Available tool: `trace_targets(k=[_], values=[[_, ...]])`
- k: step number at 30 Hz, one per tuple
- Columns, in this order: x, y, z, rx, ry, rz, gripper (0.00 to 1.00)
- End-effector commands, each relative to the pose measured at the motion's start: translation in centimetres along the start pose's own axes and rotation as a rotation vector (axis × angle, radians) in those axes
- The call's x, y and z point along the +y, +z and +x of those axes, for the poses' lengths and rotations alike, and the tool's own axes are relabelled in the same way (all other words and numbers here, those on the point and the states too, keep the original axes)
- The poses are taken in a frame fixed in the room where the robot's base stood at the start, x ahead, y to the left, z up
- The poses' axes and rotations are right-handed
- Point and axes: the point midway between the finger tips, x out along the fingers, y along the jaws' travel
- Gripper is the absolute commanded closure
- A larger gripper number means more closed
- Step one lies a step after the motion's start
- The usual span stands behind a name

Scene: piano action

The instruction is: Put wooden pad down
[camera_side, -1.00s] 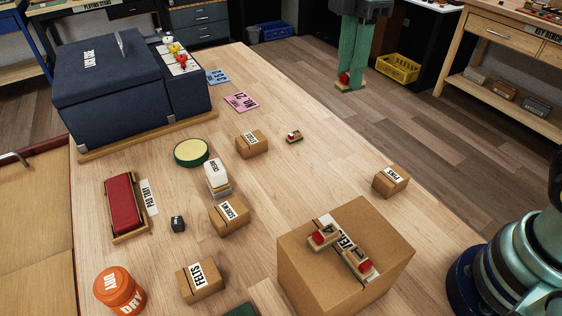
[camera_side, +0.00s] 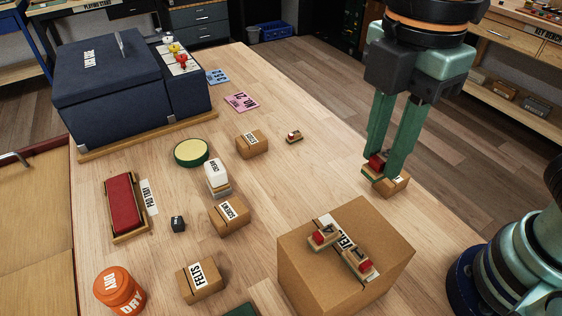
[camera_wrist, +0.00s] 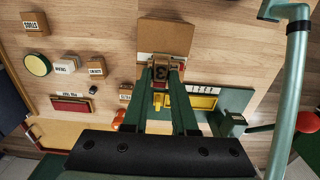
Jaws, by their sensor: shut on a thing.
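My gripper (camera_side: 381,170) is shut on a small wooden pad (camera_side: 374,174) with a red top piece and a green edge. In the side view the pad overlaps the small cardboard box labelled PINS (camera_side: 397,187) at the table's right edge. I cannot tell whether pad and box touch. In the wrist view the held pad (camera_wrist: 161,84) sits between the fingertips, partly hidden by them. Two similar pads, one (camera_side: 323,236) and another (camera_side: 358,262), lie on the large cardboard box (camera_side: 318,278). A third similar piece (camera_side: 294,137) lies on the table.
Small boxes labelled SCREWS (camera_side: 229,217) and FELTS (camera_side: 200,282), a green tin (camera_side: 191,152), a red pad tray (camera_side: 125,205) and an orange jar (camera_side: 118,290) stand on the table. A blue case (camera_side: 120,90) fills the back left.

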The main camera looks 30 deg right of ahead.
Motion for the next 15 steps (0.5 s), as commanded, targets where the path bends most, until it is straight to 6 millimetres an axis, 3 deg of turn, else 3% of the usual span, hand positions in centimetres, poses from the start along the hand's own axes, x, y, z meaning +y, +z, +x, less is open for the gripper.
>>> trace_targets(k=[6,9,15], values=[[-0.1,0.1,5.3,-0.005,-0.004,0.0,1.0],[-0.1,0.1,6.9,-0.004,-0.003,0.0,1.0],[0.0,0.0,8.4,-0.001,-0.001,0.0,1.0]])
